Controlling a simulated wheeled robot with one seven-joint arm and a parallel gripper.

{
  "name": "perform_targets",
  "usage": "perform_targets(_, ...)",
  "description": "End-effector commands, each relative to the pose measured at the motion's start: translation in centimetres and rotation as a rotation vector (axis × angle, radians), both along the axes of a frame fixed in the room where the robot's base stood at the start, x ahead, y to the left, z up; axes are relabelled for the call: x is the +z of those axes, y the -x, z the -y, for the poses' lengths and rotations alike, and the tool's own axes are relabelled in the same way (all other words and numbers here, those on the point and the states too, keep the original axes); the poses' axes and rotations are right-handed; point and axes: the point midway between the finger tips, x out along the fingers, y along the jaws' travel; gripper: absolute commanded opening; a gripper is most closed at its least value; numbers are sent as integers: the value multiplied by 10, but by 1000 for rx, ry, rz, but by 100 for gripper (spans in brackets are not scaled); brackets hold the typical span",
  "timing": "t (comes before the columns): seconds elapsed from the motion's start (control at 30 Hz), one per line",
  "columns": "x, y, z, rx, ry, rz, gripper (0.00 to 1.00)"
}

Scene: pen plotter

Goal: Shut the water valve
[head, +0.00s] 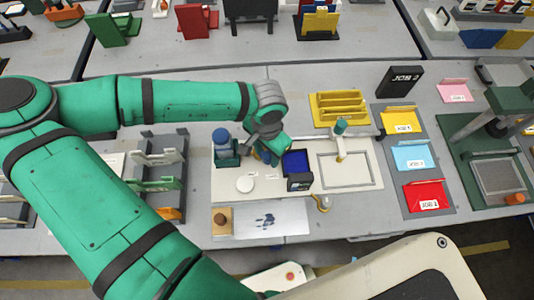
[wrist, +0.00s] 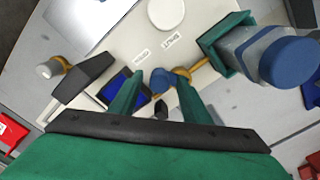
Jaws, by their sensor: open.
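The water valve (wrist: 160,80) shows in the wrist view as a small blue handle beside a brass pipe (wrist: 195,70). The pipe runs toward a grey bottle with a blue cap (wrist: 285,62), seated in a green holder (wrist: 228,42). My gripper (wrist: 157,86) is open, with its green fingers on either side of the blue handle. I cannot tell whether they touch it. In the head view my gripper (head: 267,150) is over the white plotter base, and mostly hides the valve. The bottle (head: 222,143) stands just left of it.
A blue-lined dark box (head: 297,162) is close on the right of my gripper. A white disc (head: 245,184) lies in front. A yellow rack (head: 340,108) and coloured job trays (head: 411,157) stand farther right. A small brass-coloured part (head: 322,202) is at the front edge.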

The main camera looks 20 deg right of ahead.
Motion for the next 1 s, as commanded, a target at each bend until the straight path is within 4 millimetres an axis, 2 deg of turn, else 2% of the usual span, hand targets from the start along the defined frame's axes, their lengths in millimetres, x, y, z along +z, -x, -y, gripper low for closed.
perform_targets(0.13,-10,0,0,0,0,0,43)
perform_targets(0.43,-12,0,0,-1,0,0,43)
perform_targets(0.47,-12,0,0,-1,0,0,41)
perform_targets(0.6,-12,0,0,-1,0,0,7)
perform_targets(0.63,-12,0,0,-1,0,0,2)
perform_targets(1.0,-12,1,-1,-47,2,0,2)
